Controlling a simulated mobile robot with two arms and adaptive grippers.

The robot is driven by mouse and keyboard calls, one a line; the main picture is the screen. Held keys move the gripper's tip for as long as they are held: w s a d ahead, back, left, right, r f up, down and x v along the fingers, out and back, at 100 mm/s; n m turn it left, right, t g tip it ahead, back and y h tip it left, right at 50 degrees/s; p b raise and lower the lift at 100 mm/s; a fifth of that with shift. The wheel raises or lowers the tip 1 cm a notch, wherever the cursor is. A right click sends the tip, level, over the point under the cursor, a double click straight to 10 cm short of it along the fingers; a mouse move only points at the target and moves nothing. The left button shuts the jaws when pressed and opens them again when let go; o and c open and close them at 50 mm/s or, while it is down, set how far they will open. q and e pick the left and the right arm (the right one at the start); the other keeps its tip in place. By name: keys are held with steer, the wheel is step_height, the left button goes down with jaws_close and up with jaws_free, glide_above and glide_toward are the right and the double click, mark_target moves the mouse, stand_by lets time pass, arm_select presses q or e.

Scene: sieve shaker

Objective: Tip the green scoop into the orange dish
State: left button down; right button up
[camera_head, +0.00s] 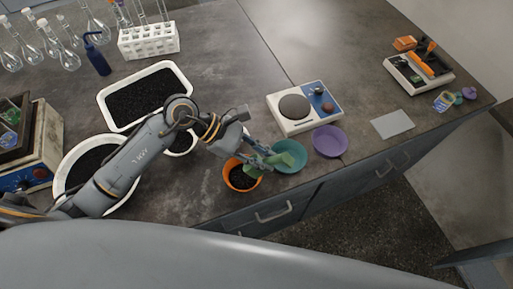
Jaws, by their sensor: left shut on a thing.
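My left gripper (262,153) is shut on the green scoop (278,160). It holds the scoop low over the gap between the orange dish (228,180) and a teal dish (294,166). The orange dish stands near the front edge of the bench and has dark granules in it. The scoop overlaps the right rim of the orange dish in the picture; I cannot tell whether they touch or how far the scoop is tilted. What the scoop holds is not clear. My right gripper is not in view.
A purple dish (328,141) and a scale (304,107) stand to the right. A white tray (103,97) and a white bowl (61,165) with dark granules are at left. Glassware and a test tube rack (149,40) stand at the back. The bench's middle back is clear.

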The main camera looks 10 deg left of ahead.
arm_select(q)
steer(key=shift+s+d+r+y+p, duration=0.1)
steer(key=shift+d+r+y+p, duration=0.05)
steer(key=shift+d+y+p, duration=0.55)
steer(key=shift+a+f, duration=0.1)
steer(key=shift+f, duration=0.15)
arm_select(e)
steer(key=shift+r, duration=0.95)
arm_select(q)
steer(key=shift+y, duration=0.3)
steer(key=shift+r, duration=0.1)
steer(key=y+p, duration=0.1)
steer(key=d+y+p, duration=0.1)
steer(key=shift+s+d+f+m+t+y, duration=0.15)
steer(key=shift+d+f+m+t+y, duration=0.05)
steer(key=shift+m+t+y, duration=0.1)
steer(key=shift+d+f+y, duration=0.25)
steer(key=shift+y, duration=0.15)
steer(key=shift+d+f+y, duration=0.1)
steer(key=shift+f+y, duration=0.3)
steer(key=shift+y, duration=0.1)
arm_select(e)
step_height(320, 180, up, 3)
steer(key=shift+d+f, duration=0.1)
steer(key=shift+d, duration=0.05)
arm_select(q)
steer(key=shift+s, duration=0.1)
